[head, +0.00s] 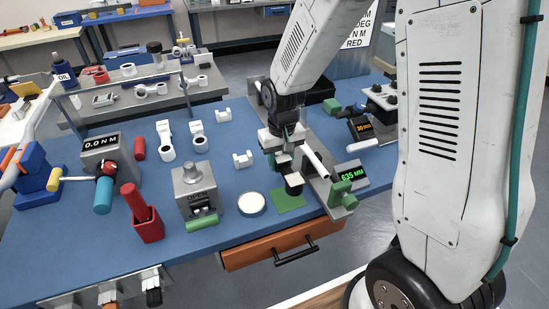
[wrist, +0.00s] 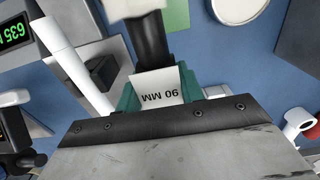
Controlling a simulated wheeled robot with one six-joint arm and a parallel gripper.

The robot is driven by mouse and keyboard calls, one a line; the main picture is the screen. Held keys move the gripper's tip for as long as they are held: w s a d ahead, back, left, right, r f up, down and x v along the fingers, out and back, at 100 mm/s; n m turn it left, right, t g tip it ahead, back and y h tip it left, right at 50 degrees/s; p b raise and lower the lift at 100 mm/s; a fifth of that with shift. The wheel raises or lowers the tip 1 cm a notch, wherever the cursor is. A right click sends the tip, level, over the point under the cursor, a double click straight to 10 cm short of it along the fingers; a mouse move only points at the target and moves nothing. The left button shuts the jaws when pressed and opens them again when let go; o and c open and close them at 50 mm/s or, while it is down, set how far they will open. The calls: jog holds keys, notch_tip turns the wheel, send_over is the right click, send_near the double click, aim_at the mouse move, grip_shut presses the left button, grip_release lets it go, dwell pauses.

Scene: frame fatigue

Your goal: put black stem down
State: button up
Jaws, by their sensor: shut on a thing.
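My gripper (head: 283,160) is shut on the black stem (wrist: 152,42), which carries a white label reading 90 MM (wrist: 160,86) between the teal fingers (wrist: 128,100). In the wrist view the stem points away from the gripper, with a pale piece (wrist: 136,8) at its far end. In the head view a dark end of the held part (head: 294,182) shows below the fingers, over or near a green square (head: 288,198) on the blue table (head: 235,235). I cannot tell if it touches the surface.
A grey fixture with a white tube (head: 315,162) and a 635 MM display (head: 350,173) stands close right. A round white dish (head: 251,203) and a grey OPEN block (head: 185,186) are left. An orange drawer (head: 250,254) is at the front. Small white fittings (head: 242,160) lie behind.

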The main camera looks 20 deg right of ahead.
jog(key=w, duration=0.5)
jog(key=shift+w+f, duration=0.1)
jog(key=shift+f, duration=1.85)
jog(key=shift+f, duration=0.15)
jog(key=o, duration=1.1)
notch_tip(320, 180, up, 12)
jog(key=s+d+r, duration=0.2)
jog(key=s+r, duration=1)
jog(key=s, duration=0.3)
jog(key=shift+t, duration=0.6)
jog(key=s, duration=0.5)
jog(key=s+d+r, duration=0.1)
jog(key=s, duration=0.4)
jog(key=s+r, duration=0.1)
jog(key=s, duration=0.4)
jog(key=shift+d+r, duration=0.1)
jog(key=shift+d, duration=0.1)
